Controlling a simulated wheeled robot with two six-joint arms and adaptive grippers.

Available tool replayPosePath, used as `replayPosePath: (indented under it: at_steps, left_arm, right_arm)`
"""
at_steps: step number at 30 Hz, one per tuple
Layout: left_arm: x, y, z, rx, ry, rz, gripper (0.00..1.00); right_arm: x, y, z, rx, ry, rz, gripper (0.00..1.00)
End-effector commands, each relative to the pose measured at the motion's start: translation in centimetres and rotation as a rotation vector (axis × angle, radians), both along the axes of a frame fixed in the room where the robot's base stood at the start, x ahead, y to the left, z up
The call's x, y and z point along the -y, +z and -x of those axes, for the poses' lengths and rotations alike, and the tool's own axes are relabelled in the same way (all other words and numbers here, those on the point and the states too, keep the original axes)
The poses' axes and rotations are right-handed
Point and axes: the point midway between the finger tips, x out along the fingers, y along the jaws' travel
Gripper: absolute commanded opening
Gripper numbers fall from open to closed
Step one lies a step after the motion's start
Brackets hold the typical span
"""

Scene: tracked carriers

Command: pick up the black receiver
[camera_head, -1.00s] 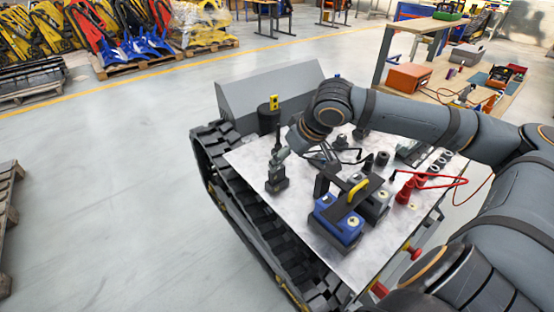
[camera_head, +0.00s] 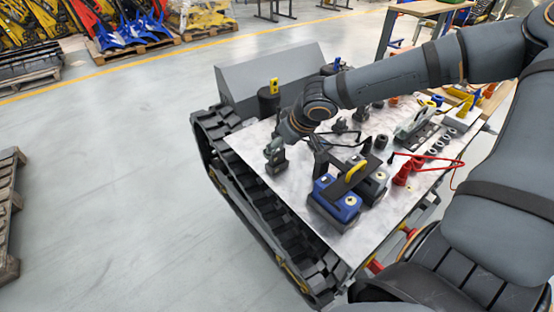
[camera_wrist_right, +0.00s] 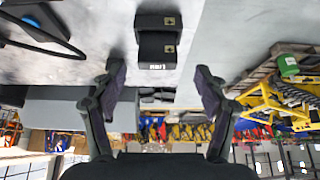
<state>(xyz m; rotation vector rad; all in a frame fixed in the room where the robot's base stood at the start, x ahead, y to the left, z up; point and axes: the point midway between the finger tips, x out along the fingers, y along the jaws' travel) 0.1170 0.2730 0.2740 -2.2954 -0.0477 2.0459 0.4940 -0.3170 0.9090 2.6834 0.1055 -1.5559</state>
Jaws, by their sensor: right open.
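The black receiver (camera_head: 277,166) is a small dark block near the left edge of the carrier's light top plate (camera_head: 248,146). In the right wrist view it (camera_wrist_right: 157,40) shows as a black two-part box with small pale marks, ahead of the fingertips. My right gripper (camera_head: 278,146) reaches in from the right, tilted down, right beside the receiver and partly covering it in the head view. In the wrist view its fingers (camera_wrist_right: 160,80) are spread wide with nothing between them. Whether a finger touches the receiver cannot be told. My left gripper is not in view.
A blue and grey battery block (camera_head: 336,203) with a yellow-marked handle stands right of the receiver. Red clamps (camera_head: 402,172) with cable lie farther right. A black cylinder (camera_head: 268,103) and a grey sloped housing (camera_head: 272,72) stand behind.

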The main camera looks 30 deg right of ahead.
Motion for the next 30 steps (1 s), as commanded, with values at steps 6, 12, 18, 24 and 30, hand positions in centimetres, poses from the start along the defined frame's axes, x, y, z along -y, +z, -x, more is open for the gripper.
replayPosePath:
  at_steps: [6,12,18,24,30]
  left_arm:
    - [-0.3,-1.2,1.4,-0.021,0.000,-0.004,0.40]
    - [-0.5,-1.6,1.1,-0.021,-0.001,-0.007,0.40]
    - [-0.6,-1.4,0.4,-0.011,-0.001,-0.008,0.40]
    - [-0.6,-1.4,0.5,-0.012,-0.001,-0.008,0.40]
    - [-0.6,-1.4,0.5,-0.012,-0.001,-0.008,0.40]
  right_arm:
    - [0.3,-3.1,-1.5,-0.005,0.003,0.008,0.74]
    - [0.2,-4.6,-2.5,-0.002,0.002,0.001,0.74]
    - [0.1,-4.4,-2.6,-0.001,0.000,-0.001,0.74]
    - [0.1,-4.4,-2.5,-0.001,0.001,0.000,0.46]
    - [0.1,-4.4,-2.5,0.000,0.001,0.000,0.19]
